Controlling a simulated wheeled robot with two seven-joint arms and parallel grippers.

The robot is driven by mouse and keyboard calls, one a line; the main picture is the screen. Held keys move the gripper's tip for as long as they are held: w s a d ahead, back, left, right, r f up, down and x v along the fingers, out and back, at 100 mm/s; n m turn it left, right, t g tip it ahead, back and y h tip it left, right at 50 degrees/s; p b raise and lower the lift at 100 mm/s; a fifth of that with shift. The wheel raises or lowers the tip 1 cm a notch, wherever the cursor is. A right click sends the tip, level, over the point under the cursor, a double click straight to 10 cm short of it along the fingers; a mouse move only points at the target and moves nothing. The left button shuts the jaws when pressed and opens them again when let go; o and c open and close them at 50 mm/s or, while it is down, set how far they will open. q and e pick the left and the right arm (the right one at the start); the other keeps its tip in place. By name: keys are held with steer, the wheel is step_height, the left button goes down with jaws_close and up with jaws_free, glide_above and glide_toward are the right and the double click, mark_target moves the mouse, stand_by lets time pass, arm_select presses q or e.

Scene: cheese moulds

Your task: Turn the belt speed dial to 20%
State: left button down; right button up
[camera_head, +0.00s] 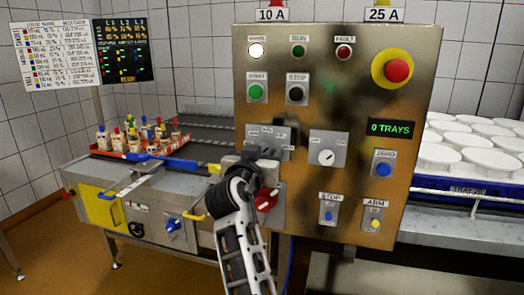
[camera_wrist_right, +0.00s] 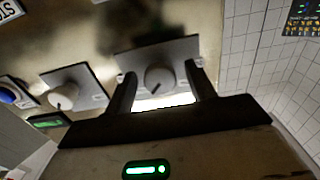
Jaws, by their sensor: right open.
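A steel control panel (camera_head: 352,85) stands in front of me. My right gripper (camera_head: 272,140) is at its left middle, over a grey dial plate (camera_head: 284,153) whose dial it hides in the head view. In the right wrist view, the fingers of my open gripper (camera_wrist_right: 160,90) stand on either side of a round grey dial (camera_wrist_right: 160,77). I cannot tell whether they touch it. A second white dial (camera_head: 327,157) sits to the right; it also shows at left in the wrist view (camera_wrist_right: 63,97). Dial labels are too small to read. My left gripper is out of view.
Buttons, a red emergency knob (camera_head: 397,70) and a "0 TRAYS" display (camera_head: 390,128) are on the panel. A red rotary switch (camera_head: 266,200) is just below my right gripper. A conveyor with an orange tray (camera_head: 110,152) stands left; white moulds (camera_head: 455,155) stand right.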

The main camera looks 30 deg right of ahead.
steer(key=c, duration=1)
arm_select(q)
steer(key=shift+w+r, duration=0.15)
steer(key=shift+r, duration=0.1)
